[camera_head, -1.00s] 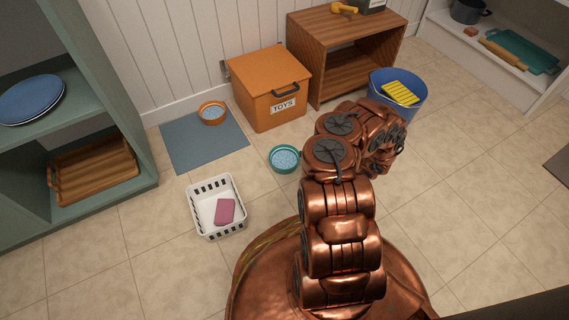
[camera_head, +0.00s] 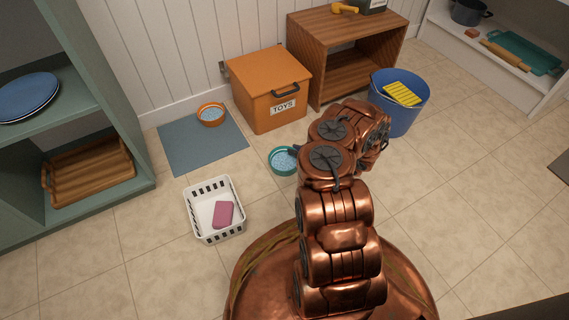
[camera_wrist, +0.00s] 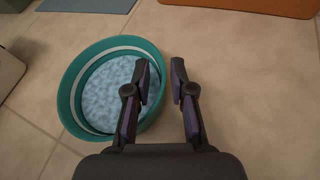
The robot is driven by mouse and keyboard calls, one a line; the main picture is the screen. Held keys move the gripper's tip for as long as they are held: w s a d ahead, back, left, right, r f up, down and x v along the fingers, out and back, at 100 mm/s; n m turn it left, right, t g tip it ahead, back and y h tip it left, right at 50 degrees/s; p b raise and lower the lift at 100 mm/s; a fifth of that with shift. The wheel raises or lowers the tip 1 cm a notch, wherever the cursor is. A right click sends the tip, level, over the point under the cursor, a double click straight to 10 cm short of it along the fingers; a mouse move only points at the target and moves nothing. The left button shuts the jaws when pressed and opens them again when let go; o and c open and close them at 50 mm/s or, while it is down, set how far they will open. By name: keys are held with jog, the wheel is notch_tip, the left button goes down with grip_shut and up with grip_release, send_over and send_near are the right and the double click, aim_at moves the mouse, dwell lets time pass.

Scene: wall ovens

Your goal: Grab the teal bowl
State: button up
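The teal bowl (camera_head: 279,160) stands on the tiled floor in front of the toy box, partly hidden by my arm in the head view. It has a white band and a pale blue, speckled inside. In the wrist view the bowl (camera_wrist: 68,88) is at the left. My gripper (camera_wrist: 161,72) is open, its two dark fingers apart. The left finger overlaps the bowl's right side in the picture, and the right finger is over bare floor. The bowl's right rim shows between the fingers or just behind the left one; I cannot tell whether they touch it.
A white basket (camera_head: 215,232) with a pink block (camera_head: 223,214) stands near the bowl. An orange bowl (camera_head: 211,114) rests on a blue-grey mat (camera_head: 178,150). The orange toy box (camera_head: 262,98) is behind the teal bowl, and a blue bucket (camera_head: 411,118) is to the right.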

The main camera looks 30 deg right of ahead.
grip_shut()
jog(key=shift+r, duration=0.1)
